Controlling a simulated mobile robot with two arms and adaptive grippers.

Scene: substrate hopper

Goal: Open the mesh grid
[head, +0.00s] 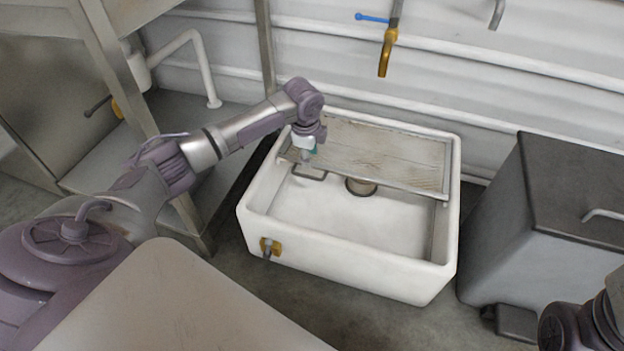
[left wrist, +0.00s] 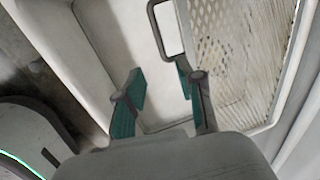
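The mesh grid (head: 385,155) is a framed panel lying across the back part of a white basin (head: 345,255). A thin loop handle (head: 309,172) sticks out from its front left edge. My left gripper (head: 306,150) is over the grid's left end, just above the handle. In the left wrist view, the mesh grid (left wrist: 240,55) is at the upper right and its handle (left wrist: 154,22) at top centre. The left gripper (left wrist: 160,95) is open, with its green-padded fingers apart and nothing between them. The handle's lower end is by the right-hand finger; I cannot tell whether they touch.
A grey bin (head: 575,190) with a dark lid stands right of the basin. A metal frame (head: 150,110) is at the left. A yellow valve (head: 387,52) hangs at the back wall. The basin's front half is empty.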

